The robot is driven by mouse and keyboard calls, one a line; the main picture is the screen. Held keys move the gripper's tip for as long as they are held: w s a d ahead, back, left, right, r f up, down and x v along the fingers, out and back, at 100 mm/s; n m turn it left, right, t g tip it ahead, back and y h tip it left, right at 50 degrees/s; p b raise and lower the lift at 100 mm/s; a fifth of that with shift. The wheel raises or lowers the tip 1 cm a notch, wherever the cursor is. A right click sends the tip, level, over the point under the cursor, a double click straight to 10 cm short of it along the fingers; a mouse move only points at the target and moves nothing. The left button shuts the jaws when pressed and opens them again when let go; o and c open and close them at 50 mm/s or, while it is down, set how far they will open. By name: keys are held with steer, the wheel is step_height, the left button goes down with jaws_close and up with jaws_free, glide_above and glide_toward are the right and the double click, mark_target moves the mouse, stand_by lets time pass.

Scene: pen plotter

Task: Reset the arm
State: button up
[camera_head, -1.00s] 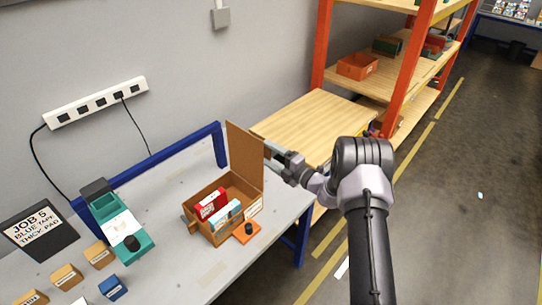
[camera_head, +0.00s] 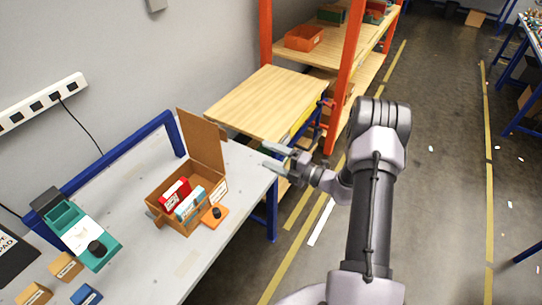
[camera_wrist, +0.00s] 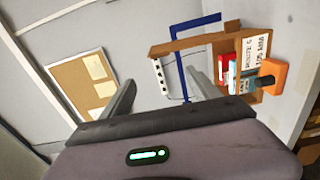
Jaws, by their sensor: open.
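My gripper (camera_head: 277,159) is open and empty in the head view. It is in the air at the right end of the grey table, to the right of the open cardboard box. In the wrist view its two fingers (camera_wrist: 160,98) stand apart with nothing between them. The cardboard box (camera_head: 206,147) has its flap standing up and holds a red box (camera_head: 174,194) and a light blue and white box (camera_head: 190,203). In the wrist view the box's contents show beyond the right finger.
An orange piece with a black knob (camera_head: 216,213) lies beside the box. A teal device (camera_head: 64,217) and small blocks (camera_head: 67,266) are on the table (camera_head: 187,262) at left. A wooden-topped bench (camera_head: 262,95) and orange-framed shelving (camera_head: 345,80) stand behind.

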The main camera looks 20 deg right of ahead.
stand_by(0.4)
steer(key=s+a+r+n+g+y+b, duration=0.1)
steer(key=s+a+r+n+g+b, duration=0.3)
steer(key=a+n, duration=0.45)
steer(key=s+a+r+n+g+y+b, duration=0.2)
steer(key=s+a+r+n+g+b, duration=0.25)
steer(key=a+n, duration=0.45)
steer(key=s+a+f+n+g+h+b, duration=0.1)
steer(key=s+a+n+g+h+b, duration=0.1)
steer(key=s+n, duration=0.4)
steer(key=s+a+f+n+g+h+b, duration=0.1)
steer(key=s+a+n+g+h+b, duration=0.15)
steer(key=s+n, duration=0.35)
steer(key=s+d+f+n+t+h+b, duration=0.2)
steer(key=s+n, duration=0.7)
steer(key=n, duration=0.5)
steer(key=d+t+h+b, duration=0.1)
steer(key=d+h+b, duration=0.1)
steer(key=d+h, duration=0.1)
steer(key=shift+s+d+t+h, duration=0.2)
steer(key=shift+t+h, duration=0.2)
steer(key=shift+h, duration=0.35)
